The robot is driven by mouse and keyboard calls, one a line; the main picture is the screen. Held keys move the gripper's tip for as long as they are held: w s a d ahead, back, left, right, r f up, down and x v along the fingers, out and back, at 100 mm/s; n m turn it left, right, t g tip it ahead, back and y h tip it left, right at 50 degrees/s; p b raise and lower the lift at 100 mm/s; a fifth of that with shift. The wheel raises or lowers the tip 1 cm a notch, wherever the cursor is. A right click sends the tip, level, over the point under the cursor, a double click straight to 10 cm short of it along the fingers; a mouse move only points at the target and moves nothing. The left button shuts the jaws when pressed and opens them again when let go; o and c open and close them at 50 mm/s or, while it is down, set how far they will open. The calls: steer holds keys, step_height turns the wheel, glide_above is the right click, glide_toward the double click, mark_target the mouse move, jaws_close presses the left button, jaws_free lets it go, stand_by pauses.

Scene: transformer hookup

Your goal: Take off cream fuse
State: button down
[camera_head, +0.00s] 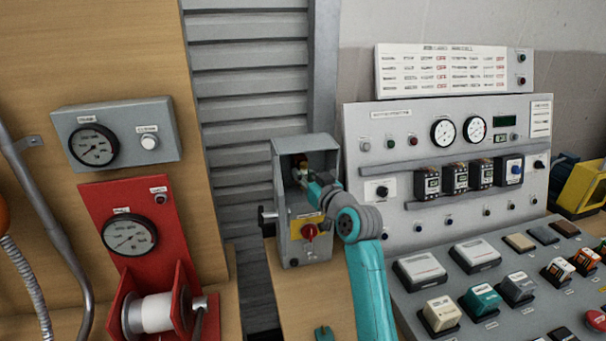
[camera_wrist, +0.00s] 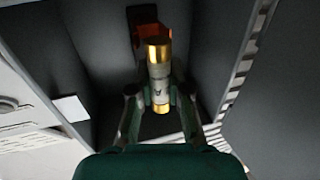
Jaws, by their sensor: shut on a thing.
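The cream fuse (camera_wrist: 159,72), a short cylinder with gold end caps, is in the middle of the wrist view. My gripper (camera_wrist: 160,97) is shut on its body, with one finger on each side. The fuse is inside the open grey fuse box (camera_head: 281,206), where my arm reaches in from the right. Its upper cap lies in front of a reddish-brown holder (camera_wrist: 137,22) on the box's back wall. I cannot tell whether the fuse still touches the holder. In the head view my gripper (camera_head: 304,175) largely hides the fuse.
The box's side walls stand close around my gripper. A red rotary switch (camera_head: 310,231) is on its lower front. A control console (camera_head: 400,140) with gauges and buttons stands at right. A red panel with a spool (camera_head: 157,312) stands at left.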

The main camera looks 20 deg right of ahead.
steer(key=shift+s, duration=0.15)
stand_by(0.3)
steer(key=shift+s, duration=2.5)
